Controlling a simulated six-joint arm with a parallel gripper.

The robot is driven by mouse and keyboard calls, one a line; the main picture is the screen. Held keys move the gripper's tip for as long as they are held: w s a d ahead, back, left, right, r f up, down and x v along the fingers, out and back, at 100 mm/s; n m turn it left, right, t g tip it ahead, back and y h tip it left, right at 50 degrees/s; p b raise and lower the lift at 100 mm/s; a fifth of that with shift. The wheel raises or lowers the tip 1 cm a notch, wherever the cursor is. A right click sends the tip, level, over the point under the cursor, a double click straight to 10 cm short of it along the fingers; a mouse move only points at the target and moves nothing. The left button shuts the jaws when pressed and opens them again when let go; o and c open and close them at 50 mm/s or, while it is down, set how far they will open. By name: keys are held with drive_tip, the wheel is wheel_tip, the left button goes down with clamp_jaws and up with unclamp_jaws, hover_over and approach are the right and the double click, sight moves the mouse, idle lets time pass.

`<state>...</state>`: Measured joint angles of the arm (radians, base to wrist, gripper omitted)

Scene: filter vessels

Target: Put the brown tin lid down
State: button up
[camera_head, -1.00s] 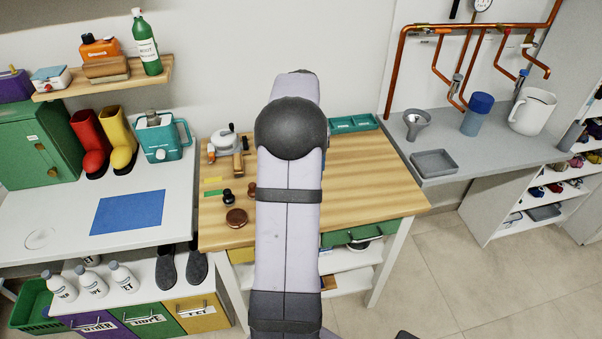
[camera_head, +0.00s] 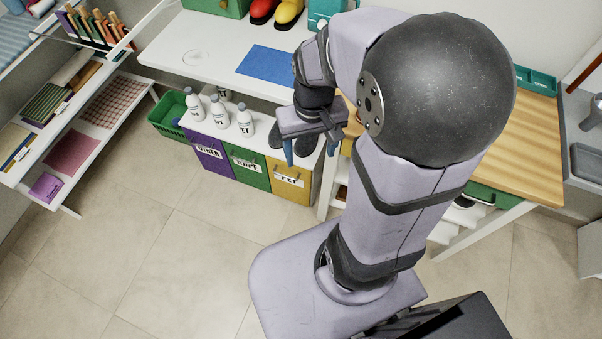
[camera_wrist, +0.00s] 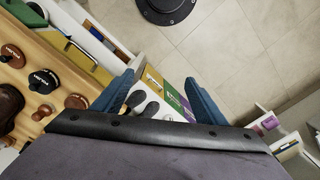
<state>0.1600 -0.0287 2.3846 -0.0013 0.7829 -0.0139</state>
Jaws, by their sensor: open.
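My gripper (camera_head: 308,148) hangs in front of the coloured bins, with its blue fingers pointing down. In the wrist view my gripper (camera_wrist: 160,78) has its two blue fingers spread apart, with nothing between them. At the left of the wrist view, several round brown pieces sit on the wooden table: a flat disc (camera_wrist: 12,57), a dark-topped piece (camera_wrist: 43,81) and a knobbed piece (camera_wrist: 76,102) among them. I cannot tell which is the brown tin lid. All lie apart from the fingers. In the head view my arm hides this part of the table.
The wooden table (camera_head: 535,155) is partly behind my arm. A blue mat (camera_head: 268,66) lies on the white table (camera_head: 190,45). The floor (camera_head: 180,260) is clear.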

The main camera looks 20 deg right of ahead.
drive_tip(key=s+a+f+n, duration=0.1)
drive_tip(key=s+a, duration=0.3)
drive_tip(key=shift+f+n, duration=0.2)
drive_tip(key=shift+n, duration=0.1)
drive_tip(key=shift+s+a, duration=0.1)
wheel_tip(320, 180, down, 12)
drive_tip(key=b, duration=1.2)
drive_tip(key=shift+f, duration=0.25)
